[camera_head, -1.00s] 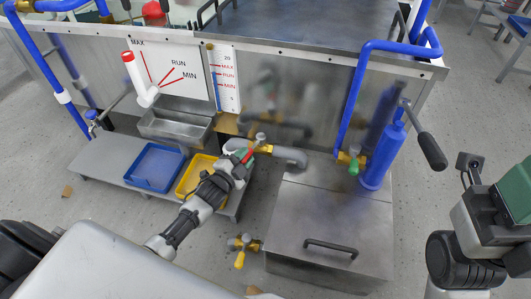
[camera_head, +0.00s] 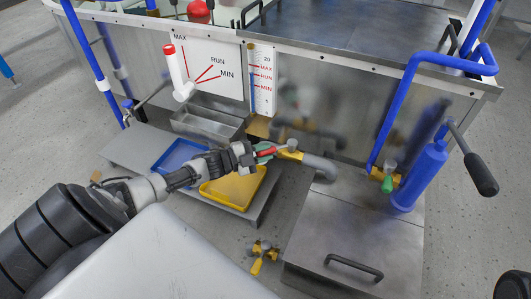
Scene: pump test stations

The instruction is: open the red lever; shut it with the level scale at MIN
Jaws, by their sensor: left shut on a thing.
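The red lever (camera_head: 266,152) sits on a brass valve (camera_head: 291,151) on the grey pipe (camera_head: 319,164) at the tank's front. It points left from the valve, roughly along the pipe. My left gripper (camera_head: 257,154) is shut on the lever; its fingers hide part of it. The level scale (camera_head: 263,97) is a white strip on the tank wall with red MAX, RUN and MIN marks. Its blue column (camera_head: 252,95) seems to reach near RUN, above MIN; the exact top is too small to tell. My right gripper is out of view.
A yellow tray (camera_head: 232,203) and a blue tray (camera_head: 163,164) lie below my left arm. A white dial board (camera_head: 209,70) with a red-tipped handle is left of the scale. A blue cylinder (camera_head: 421,180) and black-handled crank (camera_head: 481,174) stand right, by a metal box (camera_head: 355,225).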

